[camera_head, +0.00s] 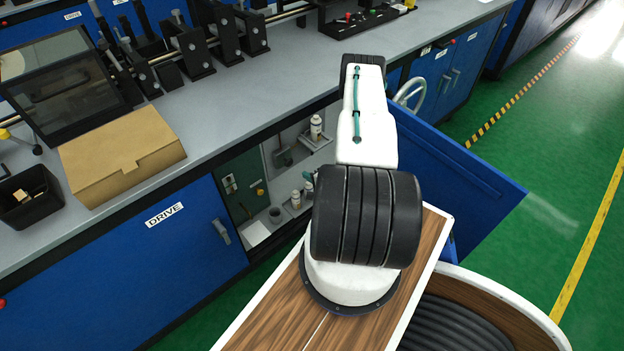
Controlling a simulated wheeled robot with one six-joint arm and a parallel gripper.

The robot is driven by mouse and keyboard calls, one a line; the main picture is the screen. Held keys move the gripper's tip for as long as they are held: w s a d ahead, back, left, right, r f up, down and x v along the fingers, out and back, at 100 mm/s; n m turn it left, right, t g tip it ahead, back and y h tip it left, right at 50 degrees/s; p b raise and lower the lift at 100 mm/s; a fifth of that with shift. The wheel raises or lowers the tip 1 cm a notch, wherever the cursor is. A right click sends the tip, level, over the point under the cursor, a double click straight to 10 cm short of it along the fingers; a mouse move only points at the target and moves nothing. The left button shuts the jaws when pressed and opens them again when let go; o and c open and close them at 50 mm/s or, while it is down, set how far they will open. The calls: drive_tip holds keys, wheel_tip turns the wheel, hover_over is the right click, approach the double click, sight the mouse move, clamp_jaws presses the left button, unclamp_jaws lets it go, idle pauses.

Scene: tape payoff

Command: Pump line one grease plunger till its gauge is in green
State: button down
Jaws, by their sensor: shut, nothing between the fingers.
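An open cabinet under the bench holds a dark green panel (233,184) with small fittings on it. I cannot make out a grease plunger, a line number or a gauge with a green zone; these may be hidden or too small. A yellow knob-like fitting (260,192) shows beside the panel. My gripper is not in view. My white arm reaches forward and hides the right part of the cabinet.
A blue cabinet door (465,178) stands open to the right of my arm. White bottles (316,127) and a dark scoop-like thing (283,157) are in the cabinet. A cardboard box (120,155) and a black bin (28,196) sit on the bench (225,105). Green floor is free at right.

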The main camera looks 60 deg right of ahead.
sight(290, 162)
drive_tip(key=x, duration=0.7)
drive_tip(key=shift+w+d+r, duration=0.1)
drive_tip(key=shift+w+r, duration=0.25)
drive_tip(key=shift+w+d, duration=0.15)
drive_tip(key=shift+w, duration=0.3)
drive_tip(key=shift+w+d, duration=0.15)
drive_tip(key=shift+w, duration=0.5)
drive_tip(key=shift+w+d, duration=0.15)
drive_tip(key=shift+w, duration=0.5)
drive_tip(key=shift+r, duration=0.1)
